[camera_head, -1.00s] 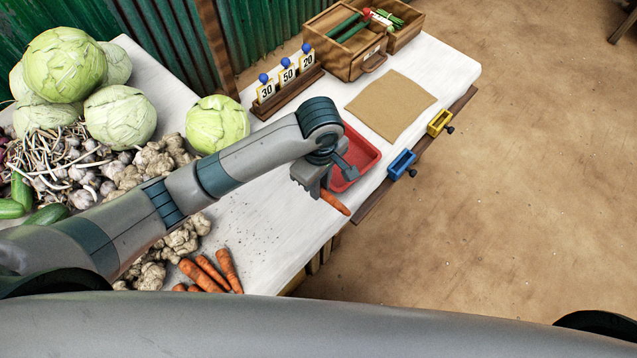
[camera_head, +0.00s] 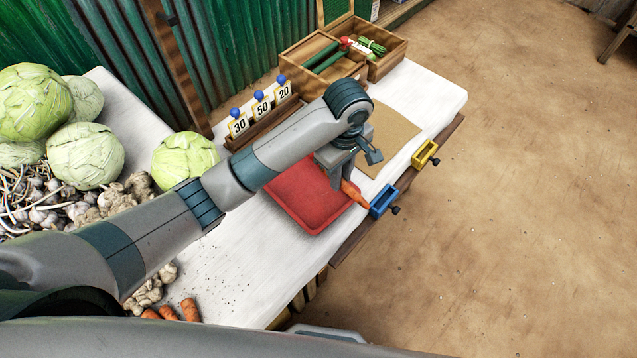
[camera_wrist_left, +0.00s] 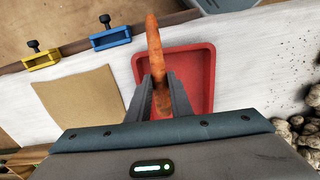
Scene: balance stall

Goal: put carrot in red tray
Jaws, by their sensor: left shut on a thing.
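The carrot (camera_head: 354,193) is held by my left gripper (camera_head: 346,183), whose jaws are shut on it. In the left wrist view the carrot (camera_wrist_left: 154,50) sticks out beyond both fingers (camera_wrist_left: 160,95). The red tray (camera_head: 305,200) lies on the white table, below and beside the gripper. In the wrist view the red tray (camera_wrist_left: 199,75) shows behind the carrot, whose tip reaches past the tray's rim. The carrot seems to be above the tray's edge, but its height is hard to tell. My right gripper is not in view.
A blue clamp (camera_head: 383,201) and a yellow clamp (camera_head: 425,154) sit on the table's front edge. A brown mat (camera_head: 398,142) lies beyond the tray. Number cards (camera_head: 262,106) and wooden boxes (camera_head: 322,65) stand at the back. Cabbages (camera_head: 86,155) and more carrots (camera_head: 190,309) lie left.

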